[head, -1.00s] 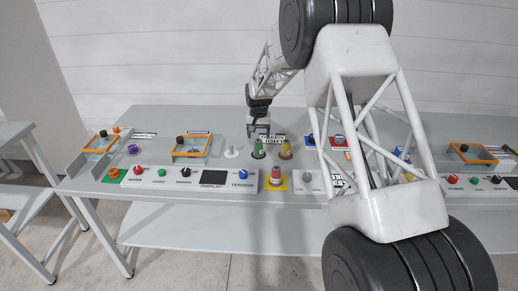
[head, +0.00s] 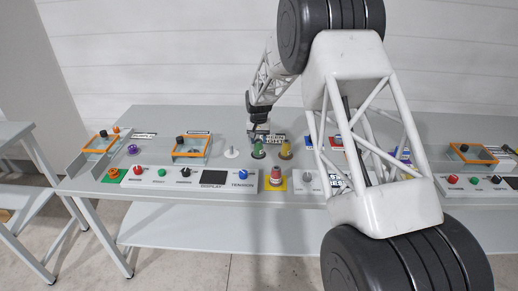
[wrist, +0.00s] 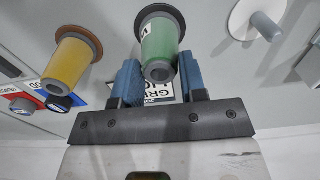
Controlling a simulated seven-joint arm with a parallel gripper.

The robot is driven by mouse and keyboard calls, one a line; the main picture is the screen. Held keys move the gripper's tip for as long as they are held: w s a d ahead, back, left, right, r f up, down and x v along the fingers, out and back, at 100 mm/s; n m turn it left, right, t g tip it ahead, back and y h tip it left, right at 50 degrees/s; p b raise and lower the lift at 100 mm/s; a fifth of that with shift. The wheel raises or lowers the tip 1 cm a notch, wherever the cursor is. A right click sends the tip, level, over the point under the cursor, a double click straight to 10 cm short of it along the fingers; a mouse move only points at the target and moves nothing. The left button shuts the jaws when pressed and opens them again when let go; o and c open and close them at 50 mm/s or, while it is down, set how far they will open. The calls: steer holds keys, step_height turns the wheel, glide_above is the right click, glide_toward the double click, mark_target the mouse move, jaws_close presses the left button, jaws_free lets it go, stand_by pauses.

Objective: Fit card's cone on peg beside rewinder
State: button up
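A green cone (head: 258,150) stands on the table on a dark round base, below my gripper (head: 259,138). In the wrist view the green cone (wrist: 160,45) points its narrow end toward the camera, with the two blue fingers of my gripper (wrist: 159,68) on either side. The fingers look open, with the cone's end between them and no clear grip. A bare white peg (head: 231,152) on a round disc is left of the green cone; the peg also shows in the wrist view (wrist: 266,26). A card (wrist: 158,92) with partly hidden lettering, apparently starting "GRE", lies behind the fingers. I cannot identify the rewinder.
A yellow cone (head: 285,150) stands close right of the green one. Orange-framed boxes (head: 190,147) and a control panel (head: 185,180) with knobs are to the left. My arm hides part of the right side.

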mark_target(258, 140)
steer(key=c, duration=0.5)
steer(key=shift+r, duration=3.15)
steer(key=a+r, duration=0.5)
steer(key=a, duration=0.7)
